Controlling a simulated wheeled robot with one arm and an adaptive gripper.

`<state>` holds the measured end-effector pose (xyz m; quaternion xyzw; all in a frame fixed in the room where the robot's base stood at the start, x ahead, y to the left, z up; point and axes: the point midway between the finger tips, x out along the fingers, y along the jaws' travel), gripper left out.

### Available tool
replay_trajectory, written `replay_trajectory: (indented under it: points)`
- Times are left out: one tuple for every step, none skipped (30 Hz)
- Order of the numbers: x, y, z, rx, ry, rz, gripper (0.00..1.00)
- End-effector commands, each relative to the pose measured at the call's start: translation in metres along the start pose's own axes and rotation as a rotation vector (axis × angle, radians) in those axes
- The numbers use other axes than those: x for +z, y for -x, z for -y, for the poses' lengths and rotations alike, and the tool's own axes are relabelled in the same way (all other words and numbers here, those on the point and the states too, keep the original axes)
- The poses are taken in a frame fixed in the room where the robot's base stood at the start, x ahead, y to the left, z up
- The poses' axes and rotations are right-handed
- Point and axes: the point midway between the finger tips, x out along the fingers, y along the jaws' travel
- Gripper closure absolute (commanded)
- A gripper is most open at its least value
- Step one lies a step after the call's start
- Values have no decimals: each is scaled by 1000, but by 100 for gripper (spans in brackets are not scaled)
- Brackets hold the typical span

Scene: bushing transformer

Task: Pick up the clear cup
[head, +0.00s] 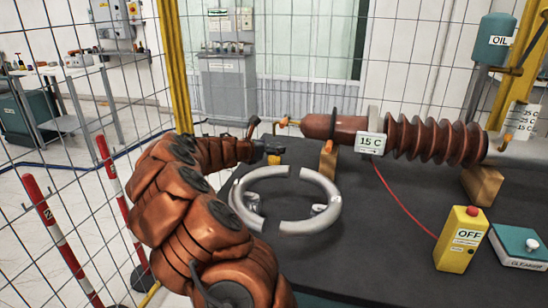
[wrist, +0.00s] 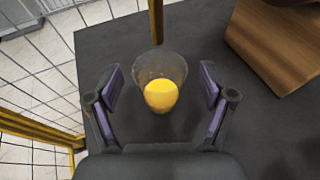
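The clear cup (wrist: 160,66) stands on the dark table top, with something rounded and yellow in its lower part. In the wrist view it is ahead of my gripper (wrist: 161,84), roughly centred between the two purple-padded fingers. The fingers are spread, with a visible gap on each side of the cup. In the head view my gripper (head: 262,146) is at the far left part of the table; a small yellow patch (head: 274,159) shows beside it, and the cup's clear wall is hard to make out there.
The dark table (head: 390,210) holds a split grey ring (head: 310,222), a brown ribbed bushing (head: 425,138) on wooden blocks (head: 482,185), a yellow OFF box (head: 460,240) and a teal box (head: 518,246). One wooden block (wrist: 275,42) is right of the cup. A wire fence (head: 110,190) borders the left.

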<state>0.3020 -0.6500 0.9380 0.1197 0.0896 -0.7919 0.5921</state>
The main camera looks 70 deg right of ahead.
Motion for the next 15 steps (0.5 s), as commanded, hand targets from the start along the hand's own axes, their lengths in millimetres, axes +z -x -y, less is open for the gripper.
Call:
replay_trajectory:
  points:
    - [0, 0, 0, 0, 0, 0, 28]
    - [0, 0, 0, 0, 0, 0, 31]
    - [0, 0, 0, 0, 0, 0, 35]
    - [0, 0, 0, 0, 0, 0, 38]
    - [0, 0, 0, 0, 0, 0, 41]
    - [0, 0, 0, 0, 0, 0, 45]
    - [0, 0, 0, 0, 0, 0, 48]
    - [0, 0, 0, 0, 0, 0, 52]
    - [0, 0, 0, 0, 0, 0, 56]
    - [0, 0, 0, 1, 0, 0, 59]
    - [0, 0, 0, 1, 0, 0, 62]
    - [0, 0, 0, 1, 0, 0, 66]
    - [0, 0, 0, 1, 0, 0, 69]
    - [0, 0, 0, 1, 0, 0, 72]
    - [0, 0, 0, 1, 0, 0, 77]
